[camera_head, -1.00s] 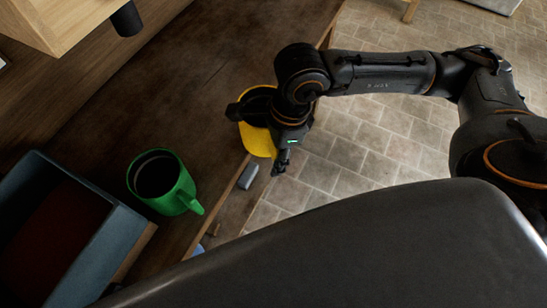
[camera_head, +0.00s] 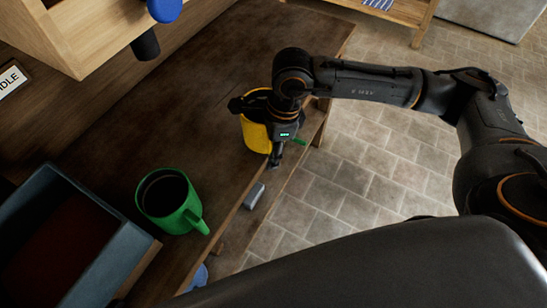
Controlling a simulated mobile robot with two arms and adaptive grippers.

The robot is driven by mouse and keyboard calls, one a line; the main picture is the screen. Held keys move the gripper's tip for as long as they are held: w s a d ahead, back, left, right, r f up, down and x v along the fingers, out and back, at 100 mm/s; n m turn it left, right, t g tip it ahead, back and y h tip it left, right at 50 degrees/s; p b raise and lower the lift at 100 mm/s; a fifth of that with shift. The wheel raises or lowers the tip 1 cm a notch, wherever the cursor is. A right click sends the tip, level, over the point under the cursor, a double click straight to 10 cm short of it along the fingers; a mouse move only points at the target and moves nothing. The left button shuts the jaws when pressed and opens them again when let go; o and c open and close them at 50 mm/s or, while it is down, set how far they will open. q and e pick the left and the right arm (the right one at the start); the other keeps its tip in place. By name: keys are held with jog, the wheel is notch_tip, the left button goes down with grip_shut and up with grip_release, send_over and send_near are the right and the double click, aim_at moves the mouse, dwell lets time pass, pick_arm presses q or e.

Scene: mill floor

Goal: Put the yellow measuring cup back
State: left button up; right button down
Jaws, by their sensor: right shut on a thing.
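The yellow measuring cup (camera_head: 256,138) is at the near right edge of the brown table (camera_head: 190,110), mostly covered by my right gripper. My right gripper (camera_head: 274,146) is shut on it, with the arm coming in from the right. I cannot tell whether the cup touches the tabletop or is held just above it. My left gripper is not in view.
A green mug (camera_head: 166,203) stands on the table, left of the cup. A blue-grey bin (camera_head: 102,263) is at the lower left. A small grey block (camera_head: 254,196) lies near the table edge. A wooden shelf with hanging blue (camera_head: 165,8) and black (camera_head: 146,45) pieces overhangs the upper left.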

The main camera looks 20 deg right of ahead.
jog(key=w, duration=0.7)
jog(key=shift+w+d+f, duration=0.3)
jog(key=shift+d+f, duration=0.05)
jog(key=shift+d, duration=0.05)
jog(key=shift+w+f+b, duration=0.2)
jog(key=shift+w+b, duration=0.05)
jog(key=shift+b, duration=0.25)
jog(key=shift+f+b, duration=0.65)
jog(key=shift+s, duration=0.1)
jog(key=c, duration=0.7)
grip_release()
jog(key=shift+o, duration=0.2)
